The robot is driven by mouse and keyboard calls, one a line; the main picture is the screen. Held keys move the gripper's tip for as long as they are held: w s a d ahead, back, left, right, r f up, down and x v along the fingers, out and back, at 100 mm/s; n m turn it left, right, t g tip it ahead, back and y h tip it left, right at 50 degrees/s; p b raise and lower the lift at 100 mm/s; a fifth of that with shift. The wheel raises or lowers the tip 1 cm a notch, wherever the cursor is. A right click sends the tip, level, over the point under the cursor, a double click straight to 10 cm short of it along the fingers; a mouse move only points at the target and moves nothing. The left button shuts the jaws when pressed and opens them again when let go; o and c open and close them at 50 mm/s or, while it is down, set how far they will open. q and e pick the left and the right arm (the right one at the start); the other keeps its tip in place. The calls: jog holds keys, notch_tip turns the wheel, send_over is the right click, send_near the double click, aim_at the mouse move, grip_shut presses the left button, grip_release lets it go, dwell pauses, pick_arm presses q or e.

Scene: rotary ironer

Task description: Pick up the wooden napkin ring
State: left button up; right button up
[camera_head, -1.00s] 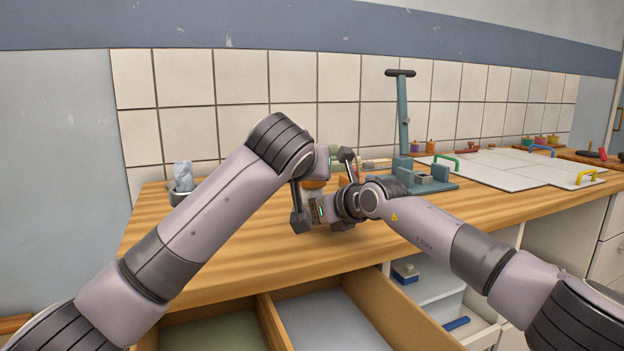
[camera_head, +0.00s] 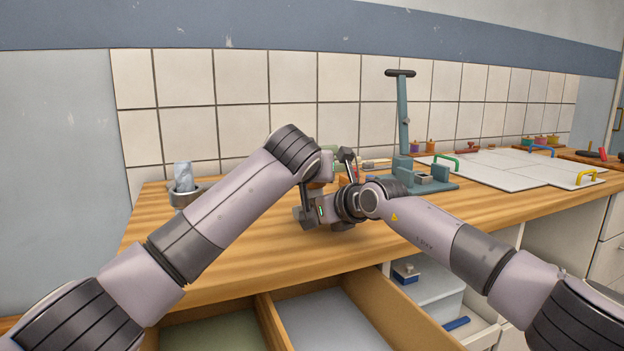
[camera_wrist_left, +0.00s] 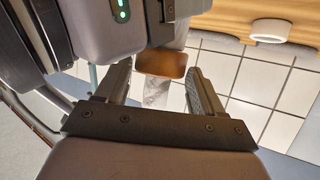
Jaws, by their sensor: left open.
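A brown wooden piece, seemingly the napkin ring (camera_wrist_left: 162,65), shows between the fingertips of my left gripper (camera_wrist_left: 159,68) in the left wrist view. The left fingers are open on either side of it, with gaps visible. A grey crumpled-looking thing (camera_wrist_left: 157,93) shows just below it. In the head view a small orange-brown patch (camera_head: 316,184) shows by my left wrist; most of it is hidden. My right gripper (camera_head: 322,212) is close beside the left one; its fingers are largely hidden, so I cannot tell whether it holds the ring.
A grey holder (camera_head: 187,195) with a crumpled grey thing stands at the counter's left end. A teal press (camera_head: 404,130) with a tall lever stands behind my right arm. White panels (camera_head: 500,170) lie at right. An open drawer (camera_head: 335,325) juts out below. The front counter is clear.

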pick_arm(q)
jog(key=c, duration=0.8)
notch_tip(320, 180, up, 10)
dwell(0.3)
pick_arm(e)
jog(key=o, duration=1.1)
jog(key=shift+r, duration=0.1)
